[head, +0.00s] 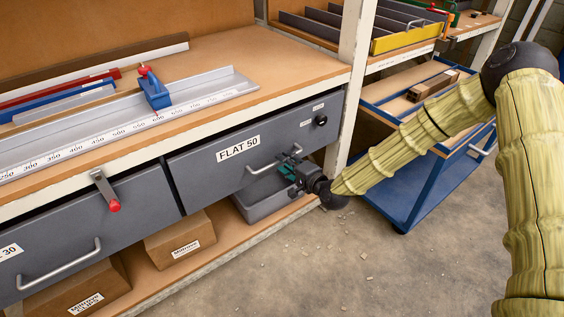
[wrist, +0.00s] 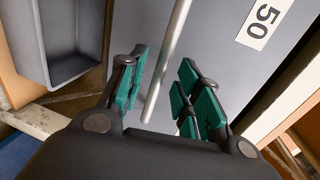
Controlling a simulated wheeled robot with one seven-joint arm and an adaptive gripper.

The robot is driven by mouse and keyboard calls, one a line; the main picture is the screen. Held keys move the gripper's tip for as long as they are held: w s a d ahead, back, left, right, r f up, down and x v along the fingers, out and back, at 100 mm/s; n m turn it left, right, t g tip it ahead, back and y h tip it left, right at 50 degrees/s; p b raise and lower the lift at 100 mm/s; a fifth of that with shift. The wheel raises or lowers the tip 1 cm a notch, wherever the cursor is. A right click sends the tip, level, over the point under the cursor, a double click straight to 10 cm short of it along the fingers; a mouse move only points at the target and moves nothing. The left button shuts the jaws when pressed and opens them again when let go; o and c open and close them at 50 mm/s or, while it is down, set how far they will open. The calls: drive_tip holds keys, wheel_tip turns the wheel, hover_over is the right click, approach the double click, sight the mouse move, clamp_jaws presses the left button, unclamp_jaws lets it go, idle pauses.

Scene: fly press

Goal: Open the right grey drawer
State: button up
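The right grey drawer (head: 222,174), labelled FLAT 50, sits under the bench top, and its front looks closed. Its silver bar handle (head: 263,169) runs across the front, with my gripper (head: 289,172) at the handle's right part. In the wrist view the handle bar (wrist: 168,60) passes between the green-padded fingers of my gripper (wrist: 160,88). The fingers are open, with a visible gap on each side of the bar. The drawer front (wrist: 218,60) fills the wrist view behind them. The handle's right end is partly hidden by the gripper in the head view.
A black knob (head: 320,121) is on the drawer's right side. A left grey drawer (head: 135,205) has a red-tipped latch (head: 107,191). A grey bin (head: 262,207) and cardboard boxes (head: 180,240) stand on the lower shelf. A blue cart (head: 420,198) stands right; the floor in front is clear except for small scraps.

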drive_tip(key=shift+x, duration=1.35)
clamp_jaws()
